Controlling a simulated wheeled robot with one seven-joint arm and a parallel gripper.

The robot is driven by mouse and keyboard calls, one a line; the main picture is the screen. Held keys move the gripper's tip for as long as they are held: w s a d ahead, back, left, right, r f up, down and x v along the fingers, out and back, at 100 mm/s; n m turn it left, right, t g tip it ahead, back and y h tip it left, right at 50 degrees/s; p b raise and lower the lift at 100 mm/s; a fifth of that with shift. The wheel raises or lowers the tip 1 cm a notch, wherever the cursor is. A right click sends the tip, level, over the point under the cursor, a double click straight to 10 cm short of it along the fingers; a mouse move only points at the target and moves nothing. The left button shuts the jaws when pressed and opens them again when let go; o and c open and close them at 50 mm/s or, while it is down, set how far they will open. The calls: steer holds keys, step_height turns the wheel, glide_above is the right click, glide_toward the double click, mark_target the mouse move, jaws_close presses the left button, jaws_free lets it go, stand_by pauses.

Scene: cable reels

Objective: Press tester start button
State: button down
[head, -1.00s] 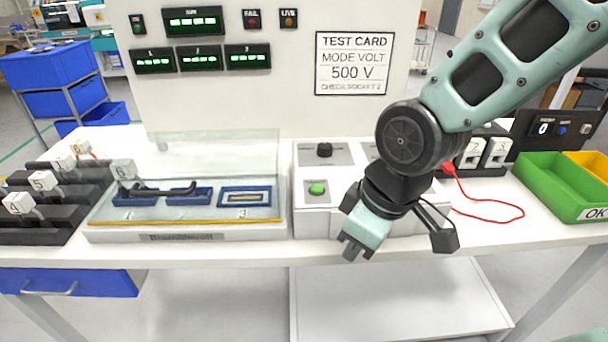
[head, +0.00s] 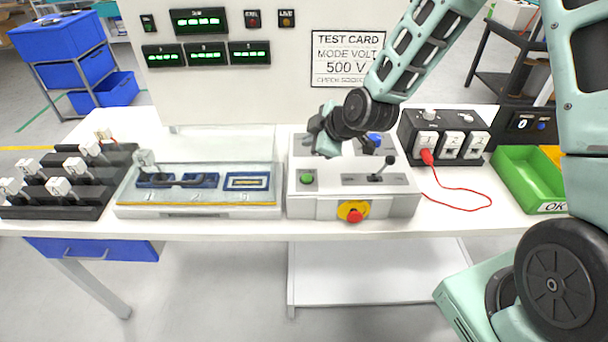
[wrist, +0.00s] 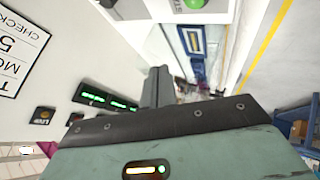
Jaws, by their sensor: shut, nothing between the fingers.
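The green start button (head: 307,178) sits on the left of the white control box's (head: 300,207) sloped top. Part of it also shows at the top edge of the wrist view (wrist: 194,3). In the head view my gripper (head: 322,146) is over the back of the box, above and behind the button and apart from it. In the wrist view its fingers (wrist: 157,86) are together with nothing between them. The fingertips are hard to make out in the head view.
The box also carries a lever (head: 378,175), a blue knob (head: 375,139) and a red stop button on yellow (head: 354,211). The clear-covered test tray (head: 200,212) stands left. A socket block with a red cable (head: 460,190) and green bin (head: 525,180) stand right. The panel rises behind.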

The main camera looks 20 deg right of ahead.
mark_target(310, 179)
step_height(310, 179, down, 9)
steer(key=b, duration=0.6)
steer(key=shift+b, duration=0.4)
steer(key=shift+f, duration=0.1)
stand_by(1.7)
steer(key=shift+f+b, duration=0.3)
steer(key=shift+b, duration=0.2)
steer(key=shift+f+b, duration=0.4)
stand_by(0.5)
steer(key=shift+r, duration=0.1)
steer(key=shift+r+p, duration=0.55)
steer(key=shift+r, duration=0.2)
